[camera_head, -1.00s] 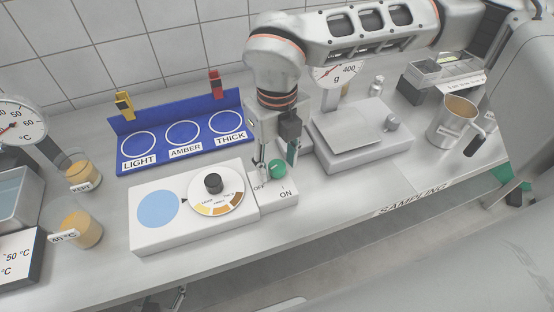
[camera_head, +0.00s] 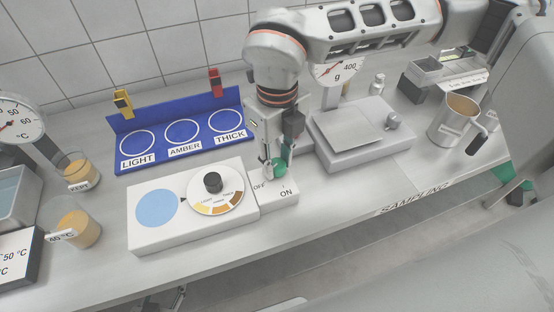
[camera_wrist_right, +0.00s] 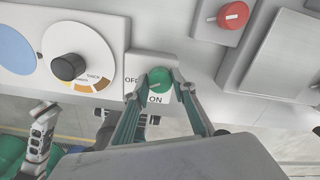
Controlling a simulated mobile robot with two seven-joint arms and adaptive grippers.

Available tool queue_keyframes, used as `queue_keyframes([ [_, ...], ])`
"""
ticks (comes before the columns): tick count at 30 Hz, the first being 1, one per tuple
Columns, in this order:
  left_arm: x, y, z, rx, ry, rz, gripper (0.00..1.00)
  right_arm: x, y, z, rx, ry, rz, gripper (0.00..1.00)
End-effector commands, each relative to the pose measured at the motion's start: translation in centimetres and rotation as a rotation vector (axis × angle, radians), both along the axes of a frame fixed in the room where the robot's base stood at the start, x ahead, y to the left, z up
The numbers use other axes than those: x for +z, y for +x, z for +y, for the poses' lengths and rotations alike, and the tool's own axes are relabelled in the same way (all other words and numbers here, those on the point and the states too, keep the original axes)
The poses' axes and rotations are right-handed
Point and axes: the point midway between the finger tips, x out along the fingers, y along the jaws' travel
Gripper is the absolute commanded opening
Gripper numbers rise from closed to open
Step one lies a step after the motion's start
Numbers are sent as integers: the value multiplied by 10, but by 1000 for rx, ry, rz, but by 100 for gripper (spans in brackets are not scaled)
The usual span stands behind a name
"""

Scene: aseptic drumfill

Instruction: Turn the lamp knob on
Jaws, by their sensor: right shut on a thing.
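The green lamp knob (camera_head: 279,168) sits on a small white switch box (camera_head: 272,202) marked OFF and ON. The knob also shows in the right wrist view (camera_wrist_right: 159,82), with a short pale mark lying roughly sideways; I cannot tell which label it points at. My right gripper (camera_head: 277,170) reaches down from above and is shut on the knob, one finger on each side, as the wrist view (camera_wrist_right: 159,92) also shows. A grey jointed part, perhaps my left gripper (camera_wrist_right: 42,130), shows below the bench edge; its jaws are unclear.
The white lamp box with a pale blue disc (camera_head: 157,209) and a black dial knob (camera_head: 212,183) adjoins the switch box. A blue rack (camera_head: 186,153) stands behind. A scale (camera_head: 358,150) stands to the right. Two amber beakers (camera_head: 80,229) are at left.

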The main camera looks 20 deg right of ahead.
Motion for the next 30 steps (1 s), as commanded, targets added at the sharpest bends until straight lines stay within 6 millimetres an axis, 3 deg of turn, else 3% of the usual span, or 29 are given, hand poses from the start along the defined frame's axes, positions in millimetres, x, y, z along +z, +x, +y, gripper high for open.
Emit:
queue_keyframes([
  [15,-22,-7,0,0,1,19,40,-1,0,0,473,-1,0,4],
  [30,-20,-4,0,-1,4,8,40,0,0,0,898,0,-2,4],
])
